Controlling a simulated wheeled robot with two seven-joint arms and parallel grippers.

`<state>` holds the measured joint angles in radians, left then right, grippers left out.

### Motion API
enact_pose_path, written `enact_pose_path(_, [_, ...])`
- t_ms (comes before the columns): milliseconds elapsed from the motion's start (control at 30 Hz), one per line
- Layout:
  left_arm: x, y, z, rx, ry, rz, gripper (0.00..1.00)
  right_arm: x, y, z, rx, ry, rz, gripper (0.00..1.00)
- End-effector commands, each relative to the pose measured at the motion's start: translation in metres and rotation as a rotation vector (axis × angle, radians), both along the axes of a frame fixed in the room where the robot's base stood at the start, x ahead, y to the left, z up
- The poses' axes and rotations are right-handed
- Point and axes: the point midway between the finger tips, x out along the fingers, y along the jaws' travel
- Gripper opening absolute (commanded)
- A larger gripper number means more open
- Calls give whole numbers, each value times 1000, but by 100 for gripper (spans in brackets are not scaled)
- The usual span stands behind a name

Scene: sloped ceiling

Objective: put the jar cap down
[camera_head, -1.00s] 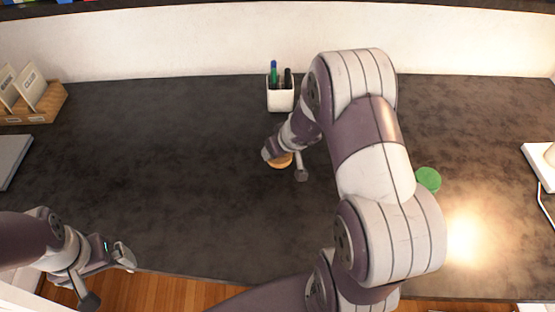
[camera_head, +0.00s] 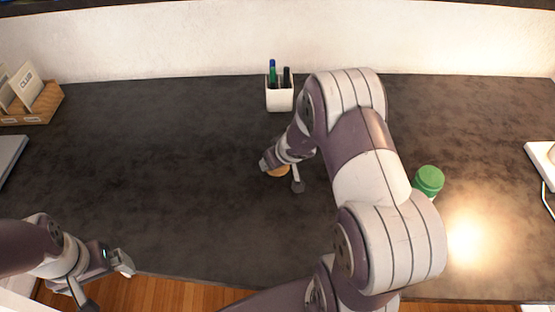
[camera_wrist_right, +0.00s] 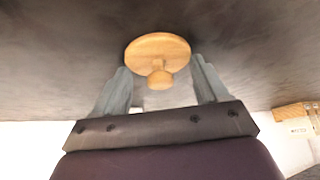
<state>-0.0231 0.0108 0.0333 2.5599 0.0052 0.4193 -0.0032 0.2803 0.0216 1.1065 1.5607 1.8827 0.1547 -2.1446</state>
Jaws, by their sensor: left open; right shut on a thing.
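The jar cap (camera_wrist_right: 157,46) is a round wooden disc with a small knob. In the right wrist view its knob is between the fingers of my right gripper (camera_wrist_right: 160,70), which is shut on it. In the head view my right gripper (camera_head: 282,176) is over the middle of the dark desk, and only a sliver of the cap (camera_head: 279,171) shows beside the fingers. I cannot tell whether the cap touches the desk. My left gripper (camera_head: 104,282) is open and empty at the desk's front left edge.
A white pen cup (camera_head: 280,98) stands at the back, behind my right gripper. A green-topped container (camera_head: 429,180) stands right of my right arm, partly hidden by it. A wooden card holder (camera_head: 35,103) is at the far left. The desk's left middle is clear.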

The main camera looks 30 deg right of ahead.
Motion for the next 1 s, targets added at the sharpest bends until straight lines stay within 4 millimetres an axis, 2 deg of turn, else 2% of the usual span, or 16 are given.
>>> enact_pose_path(167, [0,0,-4,0,0,0,100,-1,0,-4,2,3,-1,45])
enact_pose_path(200, [0,0,-4,0,0,0,100,-1,0,-4,2,4,-1,77])
enact_pose_path(267, [0,0,-4,0,0,0,100,-2,1,-5,3,5,-1,96])
enact_pose_path(300, [0,0,-4,0,0,0,100,-2,1,-5,2,6,-2,99])
enact_pose_path(867, [0,0,-4,0,0,0,100,-4,1,-7,3,12,-2,99])
enact_pose_path(1000, [0,0,11,0,0,0,100,-4,1,5,4,13,-2,99])
